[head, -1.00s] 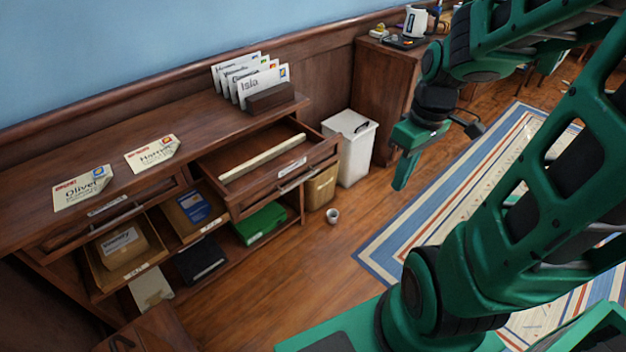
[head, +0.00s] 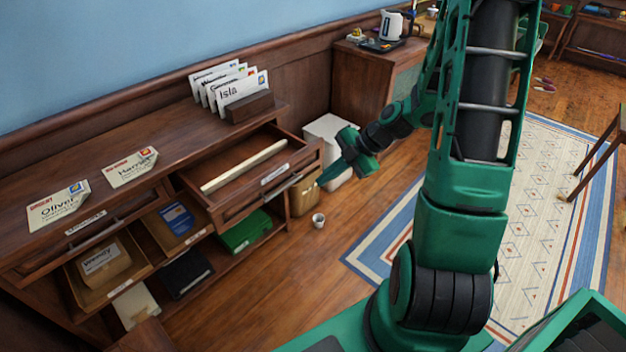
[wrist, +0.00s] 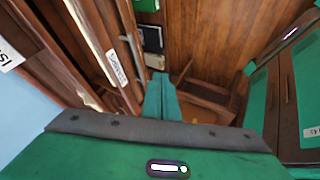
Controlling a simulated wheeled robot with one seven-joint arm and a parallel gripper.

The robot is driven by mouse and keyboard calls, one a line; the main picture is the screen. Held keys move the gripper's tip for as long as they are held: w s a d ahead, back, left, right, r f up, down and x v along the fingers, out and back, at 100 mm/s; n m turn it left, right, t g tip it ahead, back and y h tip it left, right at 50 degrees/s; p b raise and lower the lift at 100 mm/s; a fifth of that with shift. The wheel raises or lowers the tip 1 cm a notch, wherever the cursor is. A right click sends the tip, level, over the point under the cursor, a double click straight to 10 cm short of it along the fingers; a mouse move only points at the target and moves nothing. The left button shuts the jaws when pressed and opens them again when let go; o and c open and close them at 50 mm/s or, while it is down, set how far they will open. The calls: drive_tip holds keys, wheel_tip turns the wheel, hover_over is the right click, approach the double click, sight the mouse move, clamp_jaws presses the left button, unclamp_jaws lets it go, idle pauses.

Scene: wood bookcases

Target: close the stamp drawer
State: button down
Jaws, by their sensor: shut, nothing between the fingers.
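The open drawer (head: 229,211) sticks out from the right part of the wooden desk, with a label and a bar handle (head: 283,190) on its front. A pale divider strip lies across its inside. The wrist view shows the drawer's label (wrist: 116,68) and the divider to the left of my gripper; the label's words are too small to be sure of. My gripper (head: 322,182) is shut and empty, just right of the drawer front's right end in the head view. In the wrist view its fingers (wrist: 160,98) point down past the drawer front. I cannot tell whether they touch it.
Envelopes stand in a wooden holder (head: 249,107) on the desk; two others lie flat to the left. Another drawer (head: 105,236) is at left. A white bin (head: 326,127) stands behind my gripper. A cup (head: 318,220) is on the floor, with open floor in front.

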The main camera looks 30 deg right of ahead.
drive_tip(key=w+a+f, duration=0.6)
drive_tip(key=shift+w, duration=0.4)
idle(0.3)
